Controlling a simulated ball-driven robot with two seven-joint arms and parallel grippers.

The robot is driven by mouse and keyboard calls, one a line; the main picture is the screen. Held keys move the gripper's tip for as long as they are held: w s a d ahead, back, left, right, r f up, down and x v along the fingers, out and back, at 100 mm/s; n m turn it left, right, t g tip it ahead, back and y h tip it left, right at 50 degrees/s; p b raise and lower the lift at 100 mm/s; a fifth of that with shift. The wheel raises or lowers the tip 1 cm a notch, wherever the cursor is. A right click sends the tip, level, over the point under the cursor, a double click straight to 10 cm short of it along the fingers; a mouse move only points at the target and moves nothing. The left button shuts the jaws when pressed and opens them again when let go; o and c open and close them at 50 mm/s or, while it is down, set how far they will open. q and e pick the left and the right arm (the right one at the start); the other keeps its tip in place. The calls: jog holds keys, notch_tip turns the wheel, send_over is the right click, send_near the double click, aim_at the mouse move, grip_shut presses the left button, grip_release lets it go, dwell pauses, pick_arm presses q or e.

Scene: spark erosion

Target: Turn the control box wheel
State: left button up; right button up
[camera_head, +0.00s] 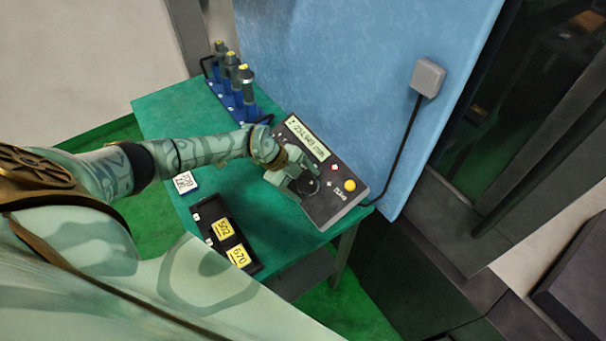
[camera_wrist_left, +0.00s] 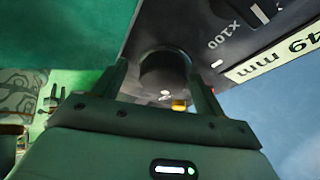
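The control box (camera_head: 340,200) is a dark panel with a lit display, a yellow button and a black round wheel (camera_head: 308,187). It lies at the right rear of the green table. My left gripper (camera_head: 300,179) is at the wheel, pointing down at it and partly covering it. In the left wrist view the black wheel (camera_wrist_left: 164,74) sits between the two fingers of my left gripper (camera_wrist_left: 160,88). A gap shows beside the left finger; the right finger is close to the wheel, and I cannot tell if it touches. My right gripper is not in view.
The green table (camera_head: 160,115) holds a blue rack (camera_head: 232,98) of tools at the back left and a black tray (camera_head: 208,212) with yellow labelled pieces in front. A blue panel (camera_head: 330,60) stands behind the box.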

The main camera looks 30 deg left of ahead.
pick_arm(q)
jog(key=shift+w+r, duration=0.1)
jog(key=shift+r, duration=0.05)
jog(key=shift+a+r, duration=0.2)
jog(key=shift+r, duration=0.05)
jog(key=p+v, duration=0.1)
jog(key=v, duration=1.4)
jog(key=shift+a+r+p, duration=0.15)
jog(key=shift+a+p, duration=0.1)
jog(key=shift+p, duration=0.05)
jog(key=shift+a, duration=0.1)
